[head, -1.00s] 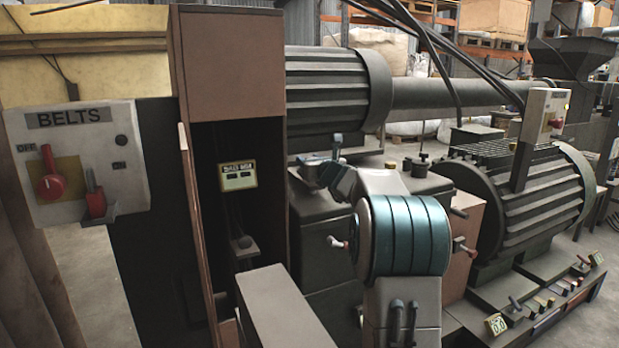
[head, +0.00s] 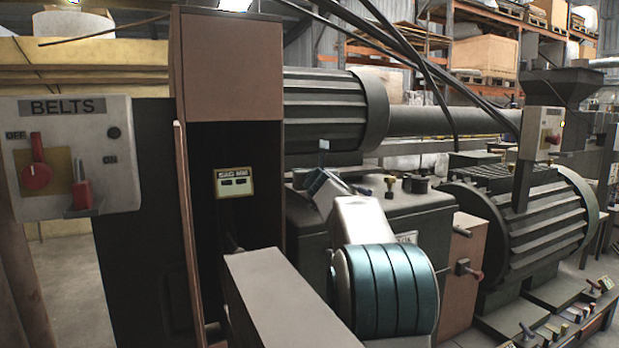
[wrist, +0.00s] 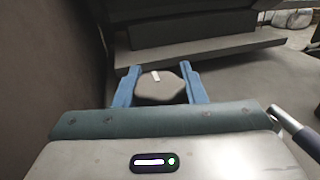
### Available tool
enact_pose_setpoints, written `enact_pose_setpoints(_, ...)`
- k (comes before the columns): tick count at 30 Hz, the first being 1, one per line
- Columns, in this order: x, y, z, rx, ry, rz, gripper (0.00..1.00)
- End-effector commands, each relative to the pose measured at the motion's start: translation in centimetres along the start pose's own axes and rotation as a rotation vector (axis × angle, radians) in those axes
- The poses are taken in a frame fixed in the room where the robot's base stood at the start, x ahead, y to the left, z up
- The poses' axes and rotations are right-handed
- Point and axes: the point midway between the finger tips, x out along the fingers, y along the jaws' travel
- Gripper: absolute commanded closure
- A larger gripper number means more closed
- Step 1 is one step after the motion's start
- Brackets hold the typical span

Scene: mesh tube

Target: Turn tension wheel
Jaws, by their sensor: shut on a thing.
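In the wrist view, a dark, many-sided knob (wrist: 160,90) with a short white mark on top sits between the two blue fingers of my gripper (wrist: 160,87). It appears to be the tension wheel. The fingers touch its left and right sides and are shut on it. In the head view, my gripper (head: 318,172) is beside the dark cabinet, at the left end of the machine housing. My own wrist and arm hide the wheel there. A small display (head: 234,182) labelled "SAG MM" is inside the open cabinet, but its reading is too small to tell.
A "BELTS" switch box (head: 70,160) with red handles is at the left. The brown cabinet (head: 228,70) stands close left of my arm. A ribbed motor (head: 530,220) and a small control box (head: 541,132) are at the right. Small valves (head: 390,185) stand behind my wrist.

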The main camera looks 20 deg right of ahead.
Motion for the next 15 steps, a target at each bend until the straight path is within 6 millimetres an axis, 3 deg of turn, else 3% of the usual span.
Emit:
enact_pose_setpoints(7,0.03,-0.05,-0.16,0.0,0.003,-0.001,0.86)
enact_pose_setpoints(8,0.03,-0.04,-0.16,0.0,0.003,-0.001,0.6)
enact_pose_setpoints(10,0.03,-0.04,-0.15,0.0,0.003,-0.001,0.41)
enact_pose_setpoints(15,0.02,-0.02,-0.08,0.0,0.002,0.0,0.41)
